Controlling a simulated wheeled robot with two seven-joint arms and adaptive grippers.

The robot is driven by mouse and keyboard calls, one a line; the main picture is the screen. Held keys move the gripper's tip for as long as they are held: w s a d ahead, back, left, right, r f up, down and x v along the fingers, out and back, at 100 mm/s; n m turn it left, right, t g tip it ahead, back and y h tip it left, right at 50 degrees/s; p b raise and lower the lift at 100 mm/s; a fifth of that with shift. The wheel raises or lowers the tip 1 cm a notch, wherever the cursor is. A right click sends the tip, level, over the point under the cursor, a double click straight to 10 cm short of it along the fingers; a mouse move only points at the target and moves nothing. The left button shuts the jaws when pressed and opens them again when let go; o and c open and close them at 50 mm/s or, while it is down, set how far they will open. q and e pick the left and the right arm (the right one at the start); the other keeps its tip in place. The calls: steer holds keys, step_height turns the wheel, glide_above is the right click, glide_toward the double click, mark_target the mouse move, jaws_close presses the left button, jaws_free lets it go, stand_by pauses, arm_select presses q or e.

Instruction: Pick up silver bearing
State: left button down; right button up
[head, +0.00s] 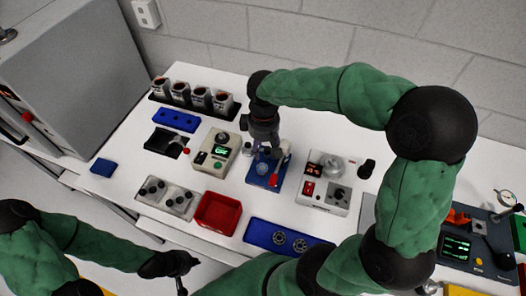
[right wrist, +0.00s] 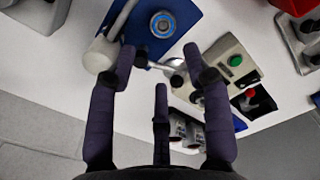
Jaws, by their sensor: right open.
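Two round silver bearings (head: 278,238) (head: 300,246) lie in the blue tray (head: 258,232) at the front middle of the table in the head view. My right gripper (head: 268,148) points down over a blue fixture (head: 257,180) at mid-table, away from that tray. In the right wrist view this gripper (right wrist: 160,66) is open and empty. A round silver part with a blue ring (right wrist: 162,24) sits on the blue fixture there, beyond the fingertips. My left gripper (head: 181,272) hangs off the table's front edge; its jaws are too small to read.
A white-handled lever (head: 284,160) stands on the fixture, close to my right fingers. Boxes with controls (head: 216,151) (head: 324,182) flank it. A red bin (head: 218,213) and a grey block with dark knobs (head: 166,196) are at the front left. Cups (head: 200,99) stand at the back.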

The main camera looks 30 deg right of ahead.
steer(key=b, duration=0.1)
glide_above(262, 168)
steer(key=f, duration=0.5)
steer(key=shift+d+f, duration=0.25)
steer(key=shift+a+f+b, duration=0.15)
steer(key=shift+f+b, duration=0.4)
steer(key=shift+f, duration=0.75)
steer(key=shift+a+f+b, duration=0.1)
steer(key=shift+f+b, duration=0.45)
steer(key=shift+f, duration=0.75)
steer(key=c, duration=0.9)
